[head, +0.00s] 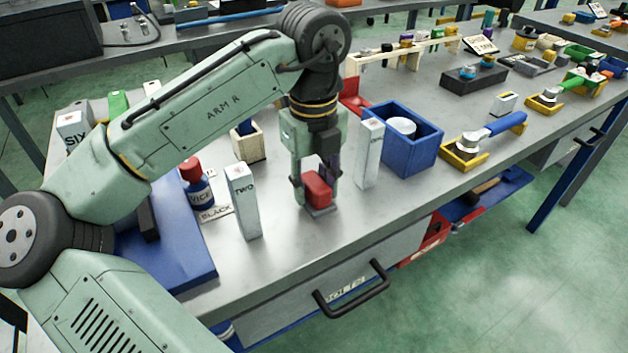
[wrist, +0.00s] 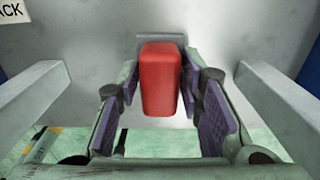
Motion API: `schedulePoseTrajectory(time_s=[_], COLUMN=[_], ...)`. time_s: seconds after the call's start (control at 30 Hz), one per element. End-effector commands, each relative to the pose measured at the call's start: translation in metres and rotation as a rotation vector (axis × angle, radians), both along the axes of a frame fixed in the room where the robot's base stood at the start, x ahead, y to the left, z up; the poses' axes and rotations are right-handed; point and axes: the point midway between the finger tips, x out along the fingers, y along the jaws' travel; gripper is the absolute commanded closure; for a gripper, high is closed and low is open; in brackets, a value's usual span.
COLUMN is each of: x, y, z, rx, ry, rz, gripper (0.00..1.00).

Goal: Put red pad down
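The red pad (head: 317,188) is a red block on a thin grey base plate, upright near the front edge of the grey bench. My gripper (head: 316,186) points straight down over it, with a finger on each side. In the wrist view, the red pad (wrist: 161,80) stands between the purple-lined fingers of my gripper (wrist: 161,62), and the fingertips are close against its sides. The grey plate shows at its far end. The plate looks at or very near the bench top; exact contact is hard to tell.
A white "TWO" block (head: 243,200) stands left of my gripper and another white block (head: 369,153) stands right. A blue bin (head: 412,150) with a round white item is further right. Bench (head: 300,245) is clear in front.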

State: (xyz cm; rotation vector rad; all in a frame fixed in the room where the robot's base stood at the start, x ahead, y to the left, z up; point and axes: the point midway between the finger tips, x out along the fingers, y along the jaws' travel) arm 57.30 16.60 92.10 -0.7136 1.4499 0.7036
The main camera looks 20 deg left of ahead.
Motion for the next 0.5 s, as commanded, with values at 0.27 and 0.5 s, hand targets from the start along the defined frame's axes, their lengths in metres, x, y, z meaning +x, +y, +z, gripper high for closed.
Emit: schedulePoseTrajectory(time_s=[0.27,0.5], x=[-0.0001,0.0], y=[0.0001,0.0002], z=[0.0002,0.0031], rx=[0.0,0.001], ry=[0.0,0.0], rz=[0.0,0.001], gripper=[0.53,0.53])
